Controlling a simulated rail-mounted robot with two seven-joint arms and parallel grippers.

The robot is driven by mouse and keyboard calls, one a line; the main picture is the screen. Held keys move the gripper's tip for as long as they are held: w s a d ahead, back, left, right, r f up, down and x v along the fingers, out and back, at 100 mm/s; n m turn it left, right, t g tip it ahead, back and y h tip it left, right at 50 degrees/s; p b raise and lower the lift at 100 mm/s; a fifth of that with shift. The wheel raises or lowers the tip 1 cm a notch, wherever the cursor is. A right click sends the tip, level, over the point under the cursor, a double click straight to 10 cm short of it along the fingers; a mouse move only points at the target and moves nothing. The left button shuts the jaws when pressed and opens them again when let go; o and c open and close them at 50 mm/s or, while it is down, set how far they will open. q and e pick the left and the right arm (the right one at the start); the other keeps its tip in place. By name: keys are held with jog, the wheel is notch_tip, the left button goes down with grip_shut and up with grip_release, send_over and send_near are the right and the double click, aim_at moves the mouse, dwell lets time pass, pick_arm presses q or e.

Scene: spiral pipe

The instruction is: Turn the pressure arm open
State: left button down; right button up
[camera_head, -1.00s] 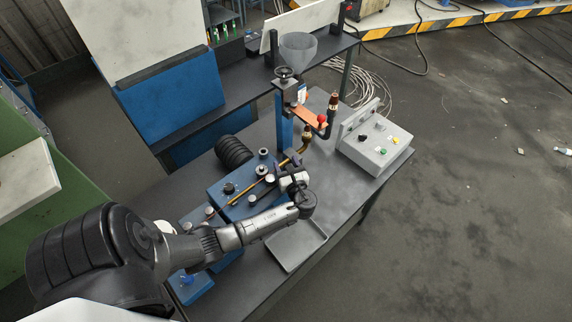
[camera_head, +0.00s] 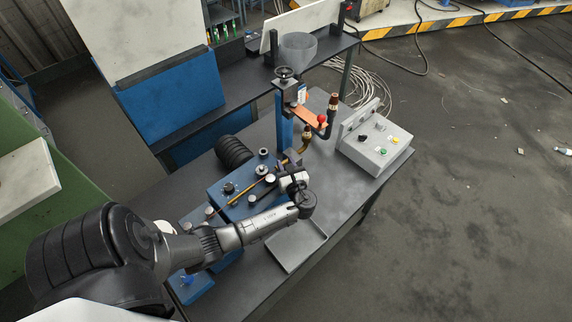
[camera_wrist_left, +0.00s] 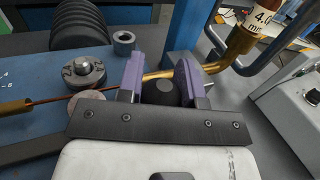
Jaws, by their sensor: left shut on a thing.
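My left gripper (camera_head: 288,168) is over the blue bending fixture (camera_head: 218,190) on the dark bench. In the left wrist view its two purple fingers (camera_wrist_left: 160,76) are closed on a round black knob (camera_wrist_left: 162,92). The knob appears to be the end of the pressure arm; a dark bar (camera_wrist_left: 30,154) shows at lower left, but the gripper hides where it joins the knob. A thin copper-coloured pipe (camera_wrist_left: 65,98) runs across the fixture beside a stamped round metal die (camera_wrist_left: 84,72). My right gripper is out of view.
A blue post with an orange plate (camera_head: 313,117) and a bent brass tube stands just behind the gripper. A grey control box (camera_head: 376,144) is to the right, a black ribbed cylinder (camera_head: 233,152) to the left. A shallow grey tray (camera_head: 291,258) lies in front.

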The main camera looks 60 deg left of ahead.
pick_arm(q)
jog(key=shift+w+d+r+m+t+p, duration=0.2)
jog(key=shift+d+m+t+p, duration=0.4)
jog(key=shift+t+p, duration=0.25)
jog(key=s+d+m+t+h+p, duration=0.2)
jog(key=d+m+t+h+p, duration=0.3)
jog(key=d+m+t+h, duration=0.3)
jog(key=d+t, duration=0.3)
jog(key=d, duration=0.1)
jog(key=shift+d+f+m+h, duration=0.15)
jog(key=shift+m+h, duration=0.15)
jog(key=shift+m, duration=0.1)
jog(key=shift+s, duration=0.1)
jog(key=c, duration=1.2)
grip_release()
jog(key=shift+o, duration=1.4)
jog(key=shift+s+d, duration=0.1)
jog(key=shift+o, duration=0.7)
